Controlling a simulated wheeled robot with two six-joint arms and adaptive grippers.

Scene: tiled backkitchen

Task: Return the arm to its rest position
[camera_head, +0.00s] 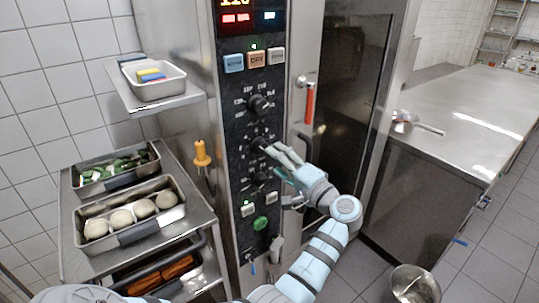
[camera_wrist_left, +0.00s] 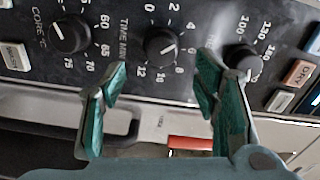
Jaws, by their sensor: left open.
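My left arm (camera_head: 322,257) reaches up from the bottom of the head view to the oven's control panel. My left gripper (camera_head: 273,161) is open, in front of the panel beside its middle knob (camera_head: 258,144). In the left wrist view its two green-padded fingers (camera_wrist_left: 163,64) stand apart with nothing held between them. The TIME MIN knob (camera_wrist_left: 162,46) shows beyond and between the fingertips; I cannot tell whether they touch it. My right gripper is not in view.
The panel also has an upper knob (camera_head: 261,104), a lower knob (camera_head: 260,179) and lit buttons. A red-handled door (camera_head: 310,103) is right of it. A trolley (camera_head: 197,232) with food trays stands left. A steel counter (camera_head: 465,120) and a bin (camera_head: 414,286) are right.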

